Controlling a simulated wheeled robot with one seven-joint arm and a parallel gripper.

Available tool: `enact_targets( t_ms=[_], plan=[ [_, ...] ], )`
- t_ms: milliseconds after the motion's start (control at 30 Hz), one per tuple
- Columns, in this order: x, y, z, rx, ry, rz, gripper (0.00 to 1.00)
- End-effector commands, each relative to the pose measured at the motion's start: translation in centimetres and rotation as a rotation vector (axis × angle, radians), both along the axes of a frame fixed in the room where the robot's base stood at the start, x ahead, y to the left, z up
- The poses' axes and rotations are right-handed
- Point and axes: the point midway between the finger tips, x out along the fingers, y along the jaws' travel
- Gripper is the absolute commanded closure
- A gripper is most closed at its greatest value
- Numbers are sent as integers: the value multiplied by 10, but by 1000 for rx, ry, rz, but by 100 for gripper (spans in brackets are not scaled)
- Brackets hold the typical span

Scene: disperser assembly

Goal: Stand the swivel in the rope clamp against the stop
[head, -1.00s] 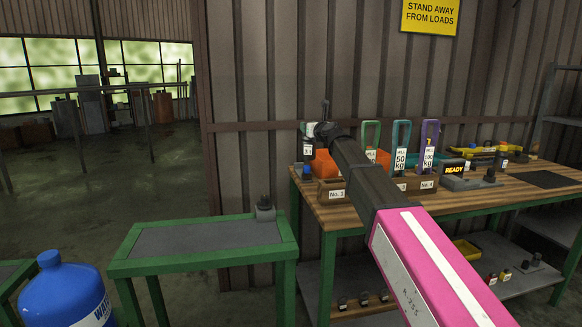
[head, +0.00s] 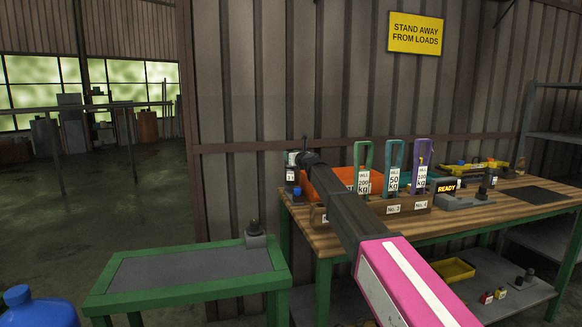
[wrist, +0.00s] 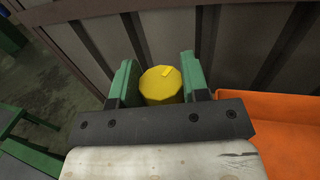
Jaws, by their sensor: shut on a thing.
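In the wrist view my gripper (wrist: 158,86) has its green fingers on both sides of a yellow round-topped piece (wrist: 161,84) with a small raised tab. I cannot tell from its top alone whether this is the swivel. In the head view my gripper (head: 304,158) is at the left end of the workbench, beside a dark piece with a white label (head: 292,175). Whether that piece is in the fingers or behind them is unclear. A grey block with a dark knob (head: 254,240) stands at the far right corner of the green table; I cannot tell whether it is the rope clamp. No stop is clearly visible.
The green table's grey top (head: 190,268) is otherwise clear. A blue bottle (head: 40,312) stands at lower left. The corrugated wall is close behind.

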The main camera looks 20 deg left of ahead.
Motion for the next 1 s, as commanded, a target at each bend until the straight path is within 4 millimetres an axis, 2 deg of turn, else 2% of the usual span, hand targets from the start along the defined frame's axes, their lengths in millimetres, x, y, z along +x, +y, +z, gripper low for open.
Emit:
enact_targets(
  t_ms=[200, 500, 900, 933, 1000],
  plan=[
    [8, 3, -9, 1, 1, -1, 100],
    [7, 3, -43, 1, 1, 0, 100],
    [7, 3, -46, 1, 1, 0, 100],
    [7, 3, -47, 0, 0, 0, 55],
    [7, 3, -47, 0, 0, 1, 32]
  ],
)
